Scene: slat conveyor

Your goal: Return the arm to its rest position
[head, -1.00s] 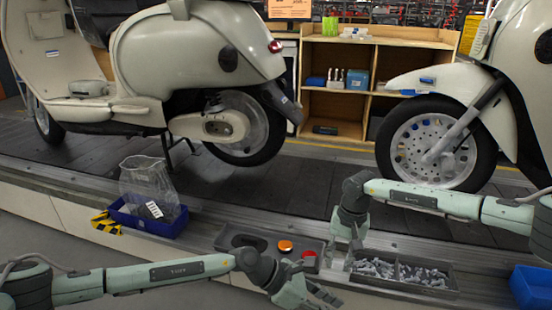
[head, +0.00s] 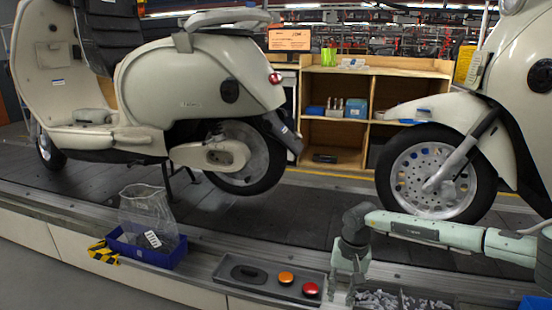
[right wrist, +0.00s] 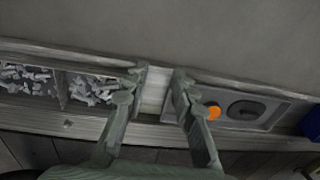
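My right arm comes in from the right in the head view, and its gripper (head: 343,292) points down over the conveyor's near edge, between the button panel and the parts tray. In the right wrist view the two fingers of the right gripper (right wrist: 159,80) stand apart with nothing between them. My left arm and gripper are not in view.
The panel (head: 235,284) has an orange button (head: 286,278) and a red button (head: 311,289). The tray of small grey parts (right wrist: 32,92) lies beside the gripper. A blue bin (head: 158,254) holds a clear bag. Cream scooters (head: 200,80) stand on the slats.

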